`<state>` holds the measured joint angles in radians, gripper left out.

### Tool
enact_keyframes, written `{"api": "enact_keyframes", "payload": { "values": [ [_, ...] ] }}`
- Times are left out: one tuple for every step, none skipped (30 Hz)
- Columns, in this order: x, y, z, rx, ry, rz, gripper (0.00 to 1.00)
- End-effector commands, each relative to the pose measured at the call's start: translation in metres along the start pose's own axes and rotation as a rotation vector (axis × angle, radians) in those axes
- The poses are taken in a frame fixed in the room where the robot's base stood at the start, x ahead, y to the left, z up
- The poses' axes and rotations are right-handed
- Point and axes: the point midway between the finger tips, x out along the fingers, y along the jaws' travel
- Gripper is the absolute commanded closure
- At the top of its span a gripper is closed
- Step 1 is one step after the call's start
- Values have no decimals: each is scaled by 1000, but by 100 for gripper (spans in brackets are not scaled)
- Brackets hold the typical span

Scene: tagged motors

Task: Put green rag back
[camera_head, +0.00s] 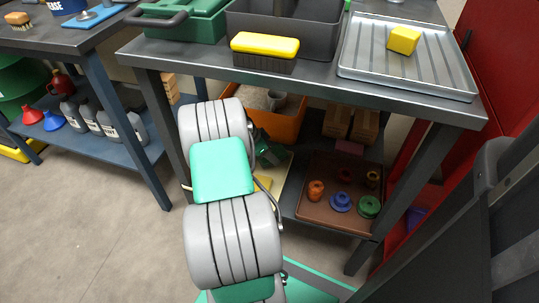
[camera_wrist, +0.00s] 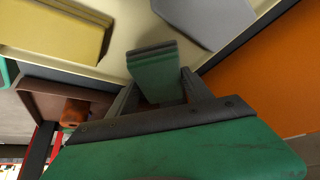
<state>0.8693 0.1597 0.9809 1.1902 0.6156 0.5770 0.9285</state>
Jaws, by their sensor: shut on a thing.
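A folded green rag (camera_wrist: 155,68) shows in the wrist view, with its layers stacked between my dark fingers. My gripper (camera_wrist: 159,82) is shut on it. The rag is over or at a cream tray (camera_wrist: 118,62), between a yellow folded thing (camera_wrist: 55,28) and a grey flat thing (camera_wrist: 205,18). I cannot tell whether the rag touches the tray. In the head view my arm hides most of this tray on the lower shelf, and the rag cannot be clearly made out.
An orange bin (camera_head: 291,126) stands right beside the tray; its wall also shows in the wrist view (camera_wrist: 262,80). A brown tray (camera_head: 318,219) with several coloured rings lies on the other side. The workbench top (camera_head: 320,78) is above the shelf. Its legs limit room.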

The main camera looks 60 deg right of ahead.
Motion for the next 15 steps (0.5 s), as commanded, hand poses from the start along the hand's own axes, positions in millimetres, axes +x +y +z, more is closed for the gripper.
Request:
{"api": "enact_keyframes", "payload": {
  "values": [
    [1, 0, 1, 0, 0, 0, 74],
    [2, 0, 2, 0, 0, 0, 74],
    [4, 0, 2, 0, 0, 0, 74],
    [4, 0, 3, 0, 0, 0, 74],
    [5, 0, 3, 0, 0, 0, 74],
    [6, 0, 4, 0, 0, 0, 74],
    [7, 0, 4, 0, 0, 0, 74],
    [8, 0, 5, 0, 0, 0, 74],
    [7, 0, 4, 0, 0, 0, 39],
    [7, 0, 4, 0, 0, 0, 37],
    [7, 0, 4, 0, 0, 0, 34],
    [7, 0, 4, 0, 0, 0, 31],
    [7, 0, 4, 0, 0, 0, 29],
    [7, 0, 4, 0, 0, 0, 26],
    [7, 0, 4, 0, 0, 0, 23]
  ]
}}
